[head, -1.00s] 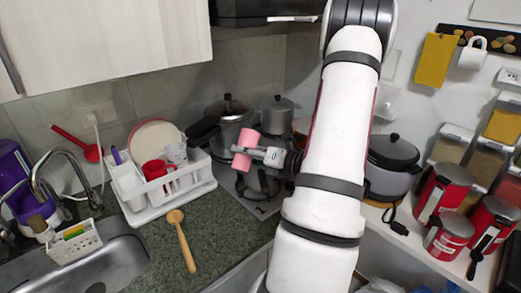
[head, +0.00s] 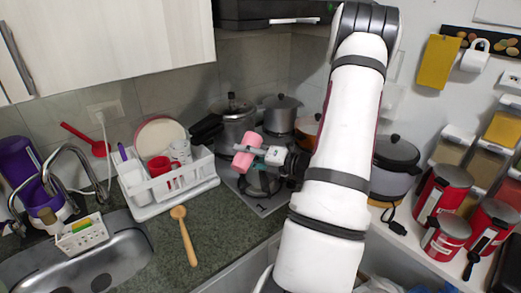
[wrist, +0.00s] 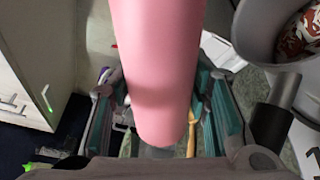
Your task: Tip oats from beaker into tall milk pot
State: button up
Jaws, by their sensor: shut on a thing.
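My gripper (head: 262,154) is shut on the pink beaker (head: 247,150), which is held tilted above the front of the stove. In the wrist view the beaker (wrist: 158,70) fills the middle, between the two teal-padded fingers. Its inside is hidden, so I cannot see any oats. A grey metal vessel (wrist: 252,42) with a dark handle is close at the upper right of the wrist view, apart from the beaker; brown and white patterning shows beyond its rim. In the head view, a lidded metal pot (head: 237,126) stands behind the beaker. I cannot tell which is the milk pot.
Another metal pot (head: 281,114) stands at the back of the stove. A white dish rack (head: 176,191) is left of the beaker, with a wooden spoon (head: 184,235) before it. A dark-lidded cooker (head: 397,158) and red canisters (head: 442,236) are right of my arm.

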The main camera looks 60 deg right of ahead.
aim_at(252, 134)
jog(key=shift+r+m+p, duration=0.55)
jog(key=shift+m+p, duration=0.05)
jog(key=shift+m, duration=0.1)
jog(key=shift+w+d+f+m+y+p, duration=0.1)
jog(key=shift+d+f+m+y+p, duration=0.1)
jog(key=shift+d+m+y+p, duration=0.5)
dwell(0.8)
jog(key=shift+d+r+m+p, duration=0.3)
jog(key=shift+r+m+p, duration=0.2)
jog(key=shift+m+p, duration=0.25)
jog(key=shift+d+r+m+p, duration=0.25)
jog(key=shift+r+m+p, duration=0.25)
jog(key=shift+m, duration=0.35)
dwell(0.5)
jog(key=shift+w+d+r+m+y+p, duration=0.15)
jog(key=shift+d+r+m+p, duration=0.4)
jog(key=shift+m, duration=0.5)
jog(key=shift+w+d+r+m+y+p, duration=0.15)
jog(key=shift+d+r+m+p, duration=0.35)
jog(key=shift+m, duration=0.55)
dwell(1.6)
